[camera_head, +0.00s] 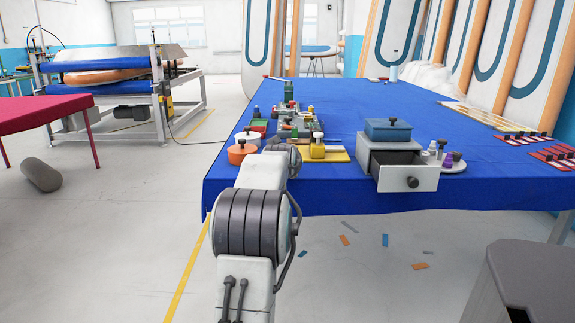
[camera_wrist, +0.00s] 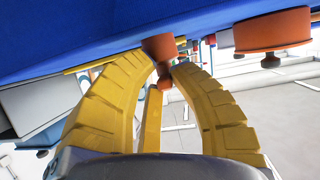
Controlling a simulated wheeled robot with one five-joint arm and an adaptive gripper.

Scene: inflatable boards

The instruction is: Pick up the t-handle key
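A reddish-brown piece (camera_wrist: 159,44) with a wide end and a narrower stem shows at the fingertips, against the blue tabletop. Its stem reaches into the space between the fingers. I cannot tell whether the tips press on it, or whether it is the t-handle key. In the head view my gripper (camera_head: 284,150) is at the table's near edge, mostly behind my arm. No t-handle key can be made out for certain there.
The blue table (camera_head: 350,105) holds an orange round pot (camera_head: 241,153), a yellow board (camera_head: 333,155), and several small parts. A grey drawer box (camera_head: 405,179) with its drawer pulled out stands right. The orange pot also shows in the wrist view (camera_wrist: 272,32). The table's middle is clear.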

